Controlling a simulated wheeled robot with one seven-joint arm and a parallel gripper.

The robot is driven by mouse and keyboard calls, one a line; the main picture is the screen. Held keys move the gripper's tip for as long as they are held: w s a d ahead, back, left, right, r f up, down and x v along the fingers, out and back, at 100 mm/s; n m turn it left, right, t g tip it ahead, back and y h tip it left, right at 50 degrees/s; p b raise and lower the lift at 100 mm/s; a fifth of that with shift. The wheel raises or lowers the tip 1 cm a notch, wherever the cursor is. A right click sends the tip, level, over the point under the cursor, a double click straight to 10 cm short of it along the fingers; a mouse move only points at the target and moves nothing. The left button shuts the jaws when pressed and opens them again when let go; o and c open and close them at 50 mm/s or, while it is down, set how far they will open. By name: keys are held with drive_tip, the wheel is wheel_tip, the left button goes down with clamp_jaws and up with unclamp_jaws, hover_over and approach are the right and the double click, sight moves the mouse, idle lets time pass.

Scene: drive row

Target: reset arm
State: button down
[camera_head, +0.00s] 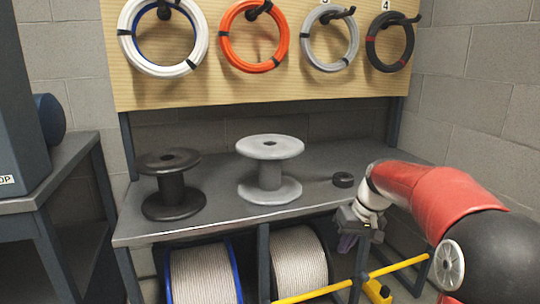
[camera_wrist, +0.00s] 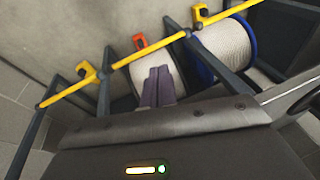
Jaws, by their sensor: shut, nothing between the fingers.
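My gripper (camera_head: 347,243) hangs in front of the bench's front edge at the right, below the bench top, with my red and black arm reaching in from the right. In the wrist view its fingers (camera_wrist: 157,86) are together with nothing between them. They point toward a rope drum and the yellow bar on the lower level. In the head view the fingers are small and partly hidden by the wrist.
Rope drums (camera_head: 203,275) sit below behind a yellow bar (camera_head: 312,294). Cable coils hang on a wooden board (camera_head: 130,88). A side table (camera_head: 68,155) stands left.

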drive_tip(key=s+a+r+t+h+p, duration=0.1)
drive_tip(key=s+a+r, duration=0.15)
drive_tip(key=s, duration=0.45)
drive_tip(key=s+a+r+t+h+p, duration=0.1)
drive_tip(key=s+r, duration=0.3)
drive_tip(key=s, duration=0.4)
drive_tip(key=s+f+m+t+h+p, duration=0.1)
drive_tip(key=s+f+m+t, duration=0.1)
drive_tip(key=s, duration=1.1)
